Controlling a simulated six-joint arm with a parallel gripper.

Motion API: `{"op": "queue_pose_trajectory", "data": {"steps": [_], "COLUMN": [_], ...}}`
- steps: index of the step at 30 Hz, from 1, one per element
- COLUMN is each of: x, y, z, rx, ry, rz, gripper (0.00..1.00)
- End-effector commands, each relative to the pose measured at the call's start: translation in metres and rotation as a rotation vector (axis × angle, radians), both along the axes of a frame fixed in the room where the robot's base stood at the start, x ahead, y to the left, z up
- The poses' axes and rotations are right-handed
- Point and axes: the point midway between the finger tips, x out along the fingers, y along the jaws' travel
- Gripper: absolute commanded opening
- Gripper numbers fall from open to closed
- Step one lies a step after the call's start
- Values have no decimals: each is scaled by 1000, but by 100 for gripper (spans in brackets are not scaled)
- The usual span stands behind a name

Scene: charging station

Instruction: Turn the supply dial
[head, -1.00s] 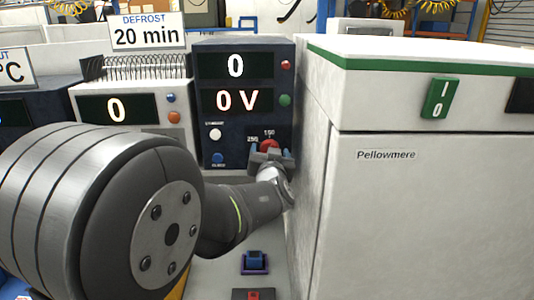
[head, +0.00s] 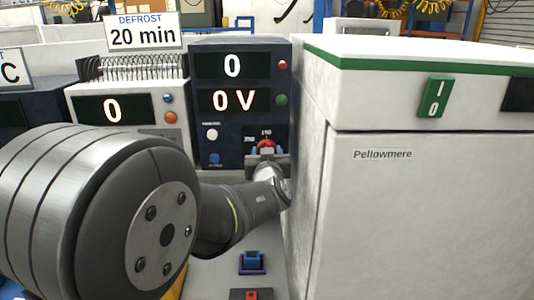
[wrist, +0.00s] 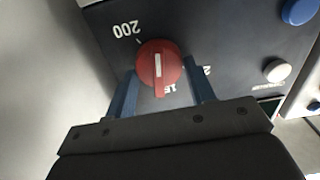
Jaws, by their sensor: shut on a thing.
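The supply dial is a red round knob (wrist: 159,62) with a white pointer line, low on the right of a dark supply unit (head: 243,132). In the head view the dial (head: 266,146) shows just above my gripper (head: 267,154). My gripper's two blue fingers (wrist: 161,68) lie on either side of the dial, shut on it. In the wrist view the pointer runs down toward a partly covered upside-down number starting with 15. An upside-down 200 is at its upper left. The unit's displays read 0 and 0 V.
A white cabinet (head: 420,210) with a green switch (head: 434,97) stands close on the right of my gripper. A white unit (head: 140,95) reading 0 stands on the left. Blue (head: 252,261) and red (head: 252,294) parts are on the table in front.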

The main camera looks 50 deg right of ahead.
Motion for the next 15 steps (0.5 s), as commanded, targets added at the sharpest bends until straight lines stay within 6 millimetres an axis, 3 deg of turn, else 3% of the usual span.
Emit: {"op": "queue_pose_trajectory", "data": {"steps": [15], "x": [1], "y": [1], "z": [0], "rx": [-329], "ry": [327], "rz": [0], "gripper": [27]}}
